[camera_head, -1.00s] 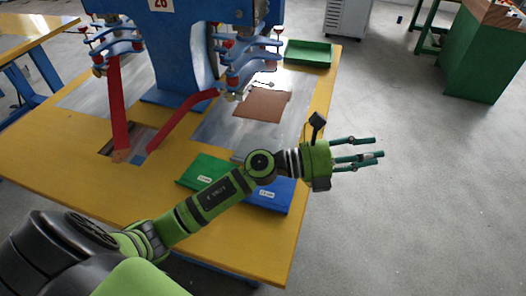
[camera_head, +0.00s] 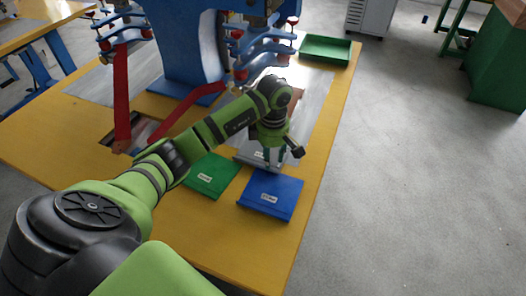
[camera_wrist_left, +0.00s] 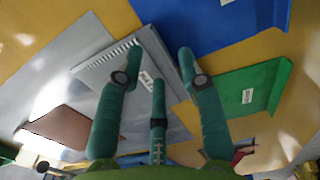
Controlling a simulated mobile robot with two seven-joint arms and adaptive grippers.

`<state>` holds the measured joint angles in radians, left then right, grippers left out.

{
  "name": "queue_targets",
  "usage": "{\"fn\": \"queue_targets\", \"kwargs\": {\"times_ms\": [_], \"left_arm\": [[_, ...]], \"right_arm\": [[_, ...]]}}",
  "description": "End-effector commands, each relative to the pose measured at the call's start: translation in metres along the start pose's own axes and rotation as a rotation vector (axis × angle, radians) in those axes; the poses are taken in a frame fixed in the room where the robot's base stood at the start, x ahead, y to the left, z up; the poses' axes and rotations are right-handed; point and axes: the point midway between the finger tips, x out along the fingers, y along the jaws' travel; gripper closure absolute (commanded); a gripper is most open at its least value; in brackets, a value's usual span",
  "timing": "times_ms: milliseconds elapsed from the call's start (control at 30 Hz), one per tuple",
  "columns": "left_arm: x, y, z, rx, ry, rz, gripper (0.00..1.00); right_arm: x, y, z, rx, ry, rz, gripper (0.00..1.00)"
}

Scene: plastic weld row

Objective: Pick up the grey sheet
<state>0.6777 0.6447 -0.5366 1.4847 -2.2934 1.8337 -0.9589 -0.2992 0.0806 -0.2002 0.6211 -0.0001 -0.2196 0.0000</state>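The grey sheet (camera_wrist_left: 172,95), with a small white label and a ridged edge, lies behind my fingers in the left wrist view. In the head view only part of the grey sheet (camera_head: 244,160) shows, the rest hidden by my left gripper (camera_head: 275,164). The left gripper points down over the sheet, close to the blue sheet. In the left wrist view its three fingers (camera_wrist_left: 160,55) are spread with nothing between them. I cannot tell whether the fingertips touch the sheet. My right gripper is not in view.
A green sheet (camera_head: 209,175) and a blue sheet (camera_head: 270,194) lie beside it on the yellow table (camera_head: 250,245). A brown sheet (camera_wrist_left: 62,127) lies on a metal plate (camera_wrist_left: 35,75). The blue machine (camera_head: 196,50) stands behind. A green tray (camera_head: 327,48) sits at the back right.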

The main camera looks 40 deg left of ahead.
Motion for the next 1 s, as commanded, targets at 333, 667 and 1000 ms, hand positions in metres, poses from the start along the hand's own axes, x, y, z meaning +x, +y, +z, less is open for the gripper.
{"fn": "queue_targets", "kwargs": {"times_ms": [333,667,1000], "left_arm": [[0.038,-0.002,0.002,0.0,-0.002,-0.001,0.62],[0.038,-0.001,0.002,0.001,-0.002,0.0,1.0],[0.038,-0.001,0.002,0.0,-0.003,0.001,1.0]], "right_arm": [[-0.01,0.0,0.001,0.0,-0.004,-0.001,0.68],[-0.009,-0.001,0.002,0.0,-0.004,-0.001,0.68],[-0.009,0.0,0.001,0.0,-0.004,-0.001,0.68]]}}
